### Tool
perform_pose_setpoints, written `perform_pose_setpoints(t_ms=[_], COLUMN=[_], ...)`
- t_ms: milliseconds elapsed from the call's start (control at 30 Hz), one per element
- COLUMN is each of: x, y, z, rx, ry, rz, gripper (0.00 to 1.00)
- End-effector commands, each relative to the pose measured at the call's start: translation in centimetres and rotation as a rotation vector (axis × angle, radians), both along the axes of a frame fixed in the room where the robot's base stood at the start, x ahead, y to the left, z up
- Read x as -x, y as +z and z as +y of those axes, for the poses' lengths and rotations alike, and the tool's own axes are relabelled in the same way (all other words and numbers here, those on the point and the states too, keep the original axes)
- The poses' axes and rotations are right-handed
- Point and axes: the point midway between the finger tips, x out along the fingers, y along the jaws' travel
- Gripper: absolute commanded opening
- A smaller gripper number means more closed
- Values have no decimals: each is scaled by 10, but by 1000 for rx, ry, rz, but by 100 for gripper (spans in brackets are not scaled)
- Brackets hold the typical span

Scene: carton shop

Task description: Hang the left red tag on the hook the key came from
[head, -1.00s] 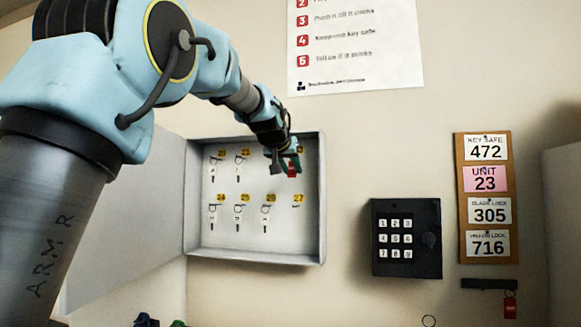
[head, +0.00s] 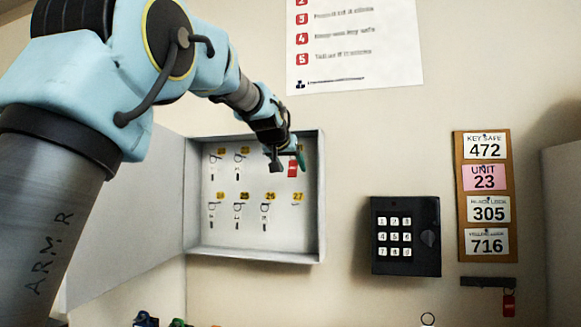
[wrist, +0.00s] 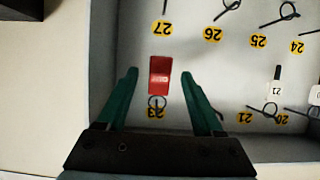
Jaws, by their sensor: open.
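The left red tag (head: 292,168) hangs by its ring at the right-hand hook of the key cabinet's upper row. In the wrist view, which is upside down, the red tag (wrist: 160,75) has its ring over a yellow label that seems to read 23. My gripper (wrist: 158,78) is open, with one green finger on each side of the tag and a gap to both. In the head view my gripper (head: 287,160) partly covers that hook and hides its label. Another red tag (head: 508,304) hangs from a dark strip at the lower right.
The open key cabinet (head: 255,256) has keys on several numbered hooks. Hook 27 (head: 297,203), below the tag, is bare. A black keypad safe (head: 406,238) and a number board (head: 461,200) are on the wall to the right. The cabinet door (head: 130,220) stands open at left.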

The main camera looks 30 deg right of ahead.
Motion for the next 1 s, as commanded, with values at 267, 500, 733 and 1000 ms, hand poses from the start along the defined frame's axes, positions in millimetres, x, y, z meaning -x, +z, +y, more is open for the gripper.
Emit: perform_pose_setpoints(t_ms=[267,500,733,1000], x=[10,42,65,73], y=[4,22,38,44], z=[8,38,60,68], rx=[2,4,2,-1], ry=[-2,-2,-2,0], rz=[-2,-1,-1,-1], gripper=[68,68,68,68])
